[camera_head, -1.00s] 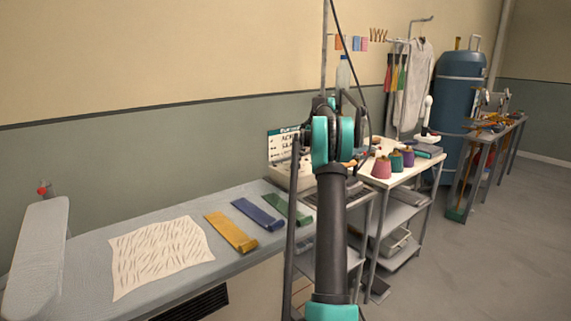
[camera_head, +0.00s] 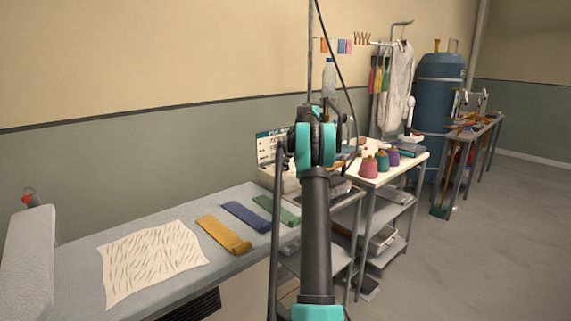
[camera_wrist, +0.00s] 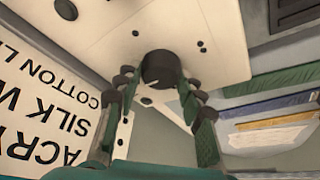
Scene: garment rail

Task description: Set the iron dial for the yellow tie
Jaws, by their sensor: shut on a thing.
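The iron dial, a dark round knob (camera_wrist: 161,68) on a pale panel (camera_wrist: 205,30), shows in the wrist view with a small light mark near its lower edge. My gripper (camera_wrist: 158,82) has its dark green fingers on either side of the knob and is shut on it. In the head view my arm hides the dial and fingertips. The yellow tie (camera_head: 224,235) lies folded on the ironing board, and also shows in the wrist view (camera_wrist: 268,137). A sign (camera_wrist: 50,105) with upside-down words, including SILK and COTTON, is at the left of the wrist view.
A blue tie (camera_head: 246,216) and a green tie (camera_head: 278,209) lie beside the yellow one. A patterned cloth (camera_head: 150,258) covers part of the ironing board (camera_head: 85,258). Thread cones (camera_head: 368,167) stand on a shelved table to the right. Grey floor is clear at far right.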

